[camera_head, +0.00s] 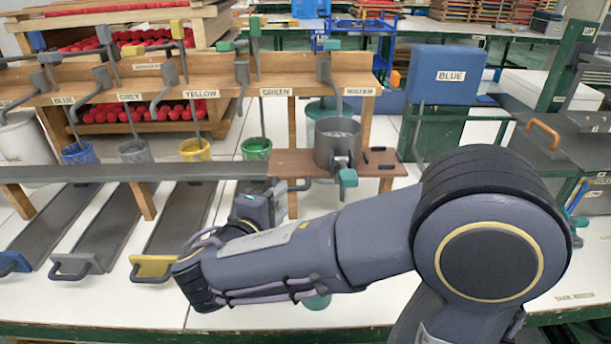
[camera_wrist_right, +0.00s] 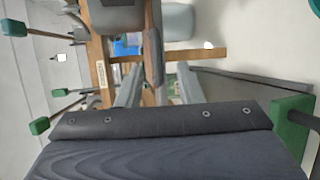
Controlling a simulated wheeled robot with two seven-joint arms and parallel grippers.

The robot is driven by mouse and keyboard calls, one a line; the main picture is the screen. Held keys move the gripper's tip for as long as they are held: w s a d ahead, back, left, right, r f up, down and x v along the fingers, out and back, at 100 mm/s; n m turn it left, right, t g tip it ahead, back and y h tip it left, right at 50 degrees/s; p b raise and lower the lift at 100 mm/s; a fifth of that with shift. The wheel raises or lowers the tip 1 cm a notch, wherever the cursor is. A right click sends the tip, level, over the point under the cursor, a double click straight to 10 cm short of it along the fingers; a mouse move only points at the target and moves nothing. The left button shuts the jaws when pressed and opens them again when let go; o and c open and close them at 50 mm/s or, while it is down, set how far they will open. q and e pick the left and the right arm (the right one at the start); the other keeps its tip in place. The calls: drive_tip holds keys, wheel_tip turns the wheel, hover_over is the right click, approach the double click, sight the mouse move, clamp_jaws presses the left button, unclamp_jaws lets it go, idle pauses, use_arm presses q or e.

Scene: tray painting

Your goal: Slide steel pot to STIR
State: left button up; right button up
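The steel pot (camera_head: 336,145) is an open grey cylinder standing on a brown wooden board (camera_head: 290,163) below the WATER label. A grey fitting with a teal knob (camera_head: 348,177) shows at its front. My right gripper (camera_head: 292,187) is in front of and below the board's left part, partly hidden by my forearm. In the right wrist view my right gripper (camera_wrist_right: 160,72) has its two fingers apart. A grey-brown narrow piece (camera_wrist_right: 154,62) shows between them; I cannot tell whether they touch it. No STIR label is readable. My left gripper is not in view.
A wooden dispenser rack (camera_head: 200,85) with hooked grey levers stands behind. Grey trays (camera_head: 110,225) lie in front at left. A blue box (camera_head: 446,75) stands right of the pot. White table shows bare at front left.

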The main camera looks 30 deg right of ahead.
sight(295, 186)
drive_tip(key=shift+x, duration=0.8)
drive_tip(key=b+x, duration=0.1)
drive_tip(key=x, duration=0.5)
drive_tip(key=shift+w+d, duration=0.25)
drive_tip(key=shift+w, duration=0.05)
drive_tip(key=shift+c, duration=0.4)
drive_tip(key=c, duration=0.5)
drive_tip(key=shift+f, duration=0.1)
clamp_jaws()
